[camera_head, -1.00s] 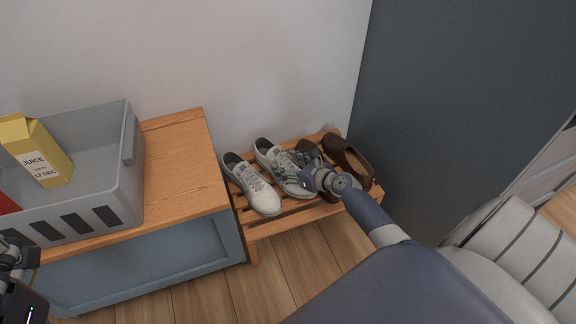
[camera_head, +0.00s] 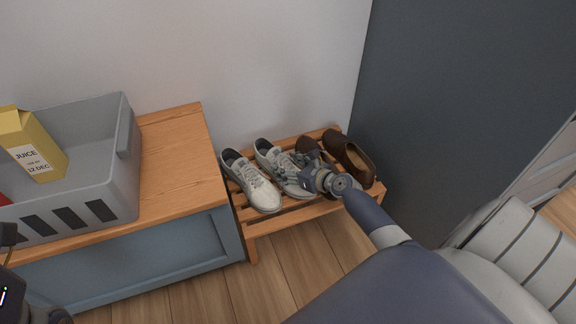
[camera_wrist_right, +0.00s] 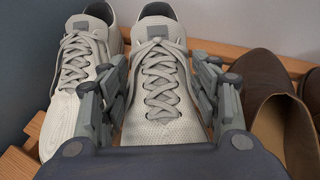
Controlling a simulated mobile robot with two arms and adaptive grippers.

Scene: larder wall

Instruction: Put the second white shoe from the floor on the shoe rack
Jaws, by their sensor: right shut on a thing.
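Two white shoes sit side by side on the wooden shoe rack (camera_head: 285,217). The left white shoe (camera_head: 255,187) stands free of my gripper and also shows in the right wrist view (camera_wrist_right: 75,85). The second white shoe (camera_head: 275,163) is just right of it, and in the right wrist view (camera_wrist_right: 158,120) it lies between my fingers. My right gripper (camera_head: 301,166) is shut on this shoe, one finger on each side (camera_wrist_right: 160,85). Its underside on the slats is hidden. At the lower left, part of my left arm shows, but its fingers are not clear.
A pair of brown shoes (camera_head: 349,157) stands at the right end of the rack, close to my right gripper. A wooden-topped cabinet (camera_head: 183,165) with a grey crate (camera_head: 128,185) and juice carton (camera_head: 34,147) stands left. A dark panel (camera_head: 450,100) rises at the right.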

